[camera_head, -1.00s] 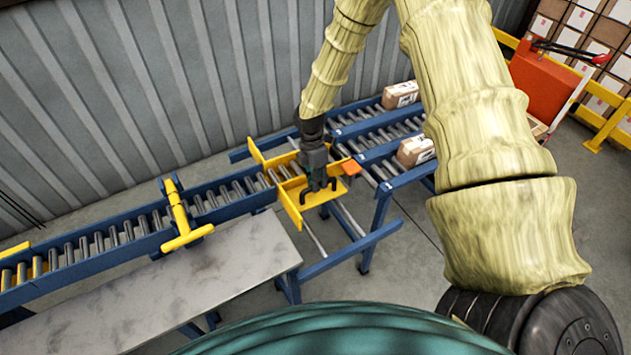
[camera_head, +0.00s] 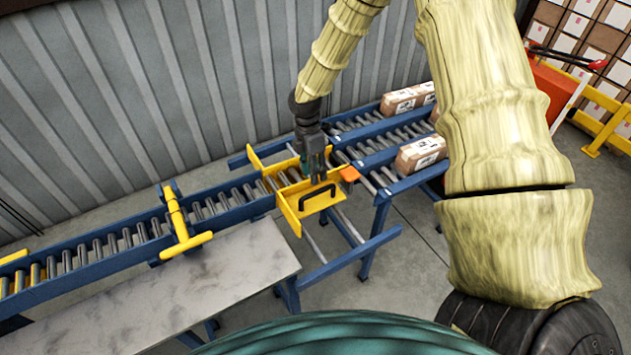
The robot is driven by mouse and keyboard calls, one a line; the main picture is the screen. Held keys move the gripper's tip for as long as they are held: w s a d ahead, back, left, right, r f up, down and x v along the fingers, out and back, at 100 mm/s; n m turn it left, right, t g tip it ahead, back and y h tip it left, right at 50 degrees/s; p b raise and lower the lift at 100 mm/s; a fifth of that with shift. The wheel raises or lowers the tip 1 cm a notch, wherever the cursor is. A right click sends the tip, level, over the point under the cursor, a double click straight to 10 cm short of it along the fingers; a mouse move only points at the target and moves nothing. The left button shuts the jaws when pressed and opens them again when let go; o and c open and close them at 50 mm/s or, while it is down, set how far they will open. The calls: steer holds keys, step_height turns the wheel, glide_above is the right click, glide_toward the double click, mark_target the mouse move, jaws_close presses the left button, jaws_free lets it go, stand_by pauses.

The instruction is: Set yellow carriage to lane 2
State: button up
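The yellow carriage (camera_head: 289,207) sits between the infeed conveyor on the left and the roller lanes on the right. It has rollers between two upright yellow side plates. My gripper (camera_head: 318,180) points down just above and behind this handle, over the carriage. No carton shows in the carriage. The fingers look close together, but their gap is too small to judge. An orange tab (camera_head: 349,174) is beside the carriage's right end, near the lower visible lane (camera_head: 385,170).
Cartons stand on the upper lane (camera_head: 402,100) and the lower lane (camera_head: 420,153). A yellow gate bar (camera_head: 178,215) crosses the infeed conveyor (camera_head: 110,238). A grey table (camera_head: 215,265) is in front. The carriage's guide rails extend empty towards the near side (camera_head: 345,268).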

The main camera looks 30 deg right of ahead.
steer(key=shift+w+r, duration=0.25)
steer(key=shift+r, duration=1.05)
steer(key=shift+w+r, duration=0.25)
steer(key=shift+r, duration=1.05)
steer(key=shift+f, duration=0.1)
